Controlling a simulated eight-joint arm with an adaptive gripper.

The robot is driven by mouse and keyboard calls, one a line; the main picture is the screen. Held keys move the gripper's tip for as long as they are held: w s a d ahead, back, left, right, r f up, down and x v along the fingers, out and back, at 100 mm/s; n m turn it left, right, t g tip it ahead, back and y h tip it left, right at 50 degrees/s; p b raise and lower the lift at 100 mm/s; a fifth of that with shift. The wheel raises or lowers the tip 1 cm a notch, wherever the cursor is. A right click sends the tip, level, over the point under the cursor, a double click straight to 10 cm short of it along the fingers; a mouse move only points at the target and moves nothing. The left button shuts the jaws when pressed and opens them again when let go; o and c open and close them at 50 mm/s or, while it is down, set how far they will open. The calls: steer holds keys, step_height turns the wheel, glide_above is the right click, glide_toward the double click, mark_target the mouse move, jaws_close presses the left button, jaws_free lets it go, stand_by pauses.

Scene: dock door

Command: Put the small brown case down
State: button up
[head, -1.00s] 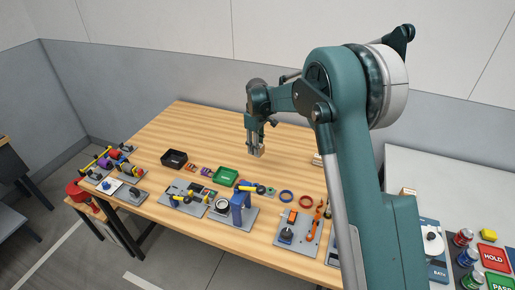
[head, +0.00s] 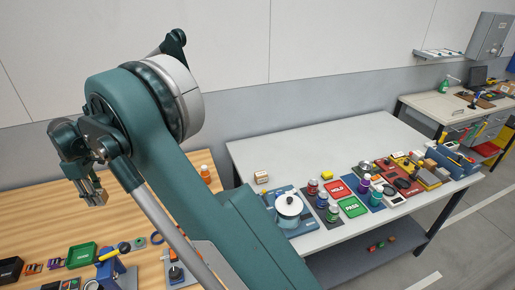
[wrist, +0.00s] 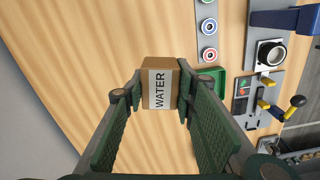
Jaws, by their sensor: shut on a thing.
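The small brown case (wrist: 152,68), with a white label reading WATER, is between the fingertips of my gripper (wrist: 158,98) in the wrist view. My gripper is shut on it. In the head view my gripper (head: 92,188) is at the left, over the wooden table (head: 140,205), with the case (head: 99,198) at its tip. The case appears held above the tabletop, though its exact height is hard to judge.
A green tray (head: 82,255), a blue stand (head: 112,272) and an orange bottle (head: 205,173) are on the wooden table. The pale table (head: 300,150) holds a white pot (head: 289,207), a small carton (head: 261,177), HOLD (head: 338,187) and PASS (head: 352,206) mats; its back is clear.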

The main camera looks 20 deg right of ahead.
steer(key=w+d+m, duration=0.3)
steer(key=w+d, duration=0.2)
steer(key=d, duration=1.2)
steer(key=w+d+m, duration=0.2)
steer(key=w+d, duration=0.3)
steer(key=d, duration=1.1)
steer(key=w+d+m, duration=0.3)
steer(key=w+d, duration=0.2)
steer(key=d, duration=1.2)
steer(key=s+d+m, duration=0.3)
steer(key=s+d, duration=0.1)
steer(key=d, duration=1.2)
steer(key=s+d+m, duration=0.2)
steer(key=s+d, duration=0.3)
steer(key=d, duration=1.1)
steer(key=s+d+m, duration=0.3)
steer(key=s+d, duration=0.1)
steer(key=d, duration=1.3)
steer(key=shift+a+f+b, duration=0.2)
steer(key=shift+f, duration=1.05)
steer(key=shift+a+f+b, duration=0.15)
steer(key=shift+a+f, duration=0.05)
steer(key=shift+f, duration=1)
steer(key=shift+w+f, duration=0.1)
steer(key=shift+f, duration=3)
